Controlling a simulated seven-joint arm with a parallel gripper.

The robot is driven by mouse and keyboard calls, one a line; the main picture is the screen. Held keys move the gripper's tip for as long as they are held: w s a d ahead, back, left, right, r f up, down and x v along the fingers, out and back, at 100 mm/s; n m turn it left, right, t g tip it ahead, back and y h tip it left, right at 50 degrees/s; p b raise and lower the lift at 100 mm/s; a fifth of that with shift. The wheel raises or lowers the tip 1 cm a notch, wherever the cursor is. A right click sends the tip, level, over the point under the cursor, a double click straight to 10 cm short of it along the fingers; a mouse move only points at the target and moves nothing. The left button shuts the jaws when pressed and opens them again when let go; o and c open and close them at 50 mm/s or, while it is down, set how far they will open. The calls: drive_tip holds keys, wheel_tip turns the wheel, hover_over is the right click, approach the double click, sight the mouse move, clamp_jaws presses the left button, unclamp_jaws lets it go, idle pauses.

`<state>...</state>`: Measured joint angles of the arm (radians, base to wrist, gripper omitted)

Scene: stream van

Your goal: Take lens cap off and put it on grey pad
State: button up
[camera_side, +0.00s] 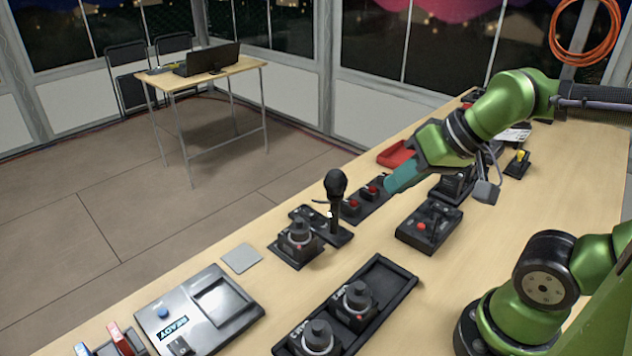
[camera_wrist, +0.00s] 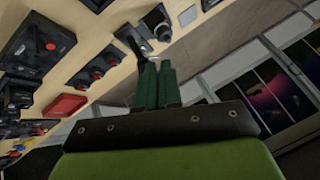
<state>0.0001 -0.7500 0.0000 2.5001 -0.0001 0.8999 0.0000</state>
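A black camera-like unit with a round, capped-looking top (camera_side: 299,236) stands on the table in the side view; it also shows near the top of the wrist view (camera_wrist: 157,22). I cannot clearly tell the lens cap from the lens. The square grey pad (camera_side: 241,258) lies bare on the table, left of that unit; it also shows in the wrist view (camera_wrist: 187,16). My gripper (camera_side: 390,188) is above the table, right of the unit and apart from it. Its green fingers (camera_wrist: 157,64) lie side by side with nothing visible between them.
A black microphone-like stick (camera_side: 335,188) stands upright between my gripper and the unit. A black tray (camera_side: 402,275) holds two similar round-topped units. Control boxes with red buttons (camera_side: 430,225) and a grey panel (camera_side: 197,312) lie around. Bare table lies right of the tray.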

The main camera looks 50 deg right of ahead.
drive_tip(key=o, duration=0.8)
drive_tip(key=shift+c, duration=0.2)
drive_tip(key=g+h, duration=0.2)
drive_tip(key=g, duration=0.5)
hover_over(298, 219)
drive_tip(key=shift+n, duration=0.3)
drive_tip(key=f, duration=1)
drive_tip(key=shift+s+f, duration=0.3)
drive_tip(key=shift+f, duration=0.05)
drive_tip(key=shift+w+f, duration=0.15)
drive_tip(key=shift+f, duration=1.35)
drive_tip(key=shift+w+f, duration=0.1)
drive_tip(key=shift+f, duration=1.35)
